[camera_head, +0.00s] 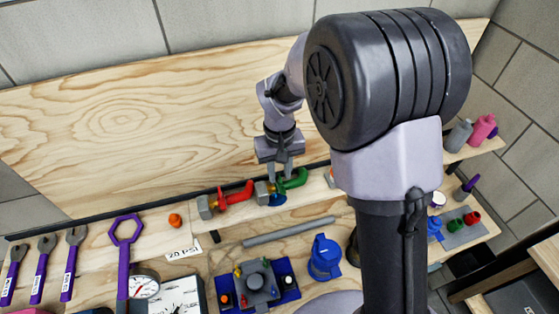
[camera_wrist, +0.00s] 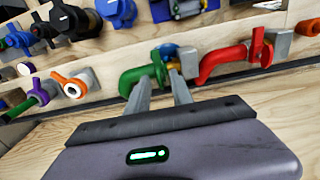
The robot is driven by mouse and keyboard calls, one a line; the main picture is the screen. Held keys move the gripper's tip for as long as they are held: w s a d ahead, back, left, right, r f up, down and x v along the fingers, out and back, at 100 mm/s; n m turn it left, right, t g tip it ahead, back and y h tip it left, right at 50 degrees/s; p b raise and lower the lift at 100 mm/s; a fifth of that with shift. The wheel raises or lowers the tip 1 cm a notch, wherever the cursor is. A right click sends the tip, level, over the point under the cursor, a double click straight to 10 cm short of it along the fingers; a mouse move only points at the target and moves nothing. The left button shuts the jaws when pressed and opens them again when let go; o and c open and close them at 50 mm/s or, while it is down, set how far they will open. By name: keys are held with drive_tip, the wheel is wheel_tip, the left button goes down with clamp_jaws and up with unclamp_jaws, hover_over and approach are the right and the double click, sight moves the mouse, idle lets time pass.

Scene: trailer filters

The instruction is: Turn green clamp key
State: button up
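I cannot tell which piece is the clamp key. My gripper (camera_head: 281,176) is above and close to this fitting. In the wrist view my gripper's two fingers (camera_wrist: 160,80) are apart, with part of the green elbow showing between them. The fingertips partly cover the fitting, and I cannot tell whether they touch it.
A red curved fitting (camera_head: 236,193) stands just left of the green one in the head view. A grey rod (camera_head: 289,231), a blue valve (camera_head: 324,257) and a dial gauge (camera_head: 144,286) lie nearer. The wooden back panel (camera_head: 120,130) rises behind the shelf.

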wheel_tip(320, 180, up, 17)
drive_tip(key=p, duration=0.2)
idle(0.3)
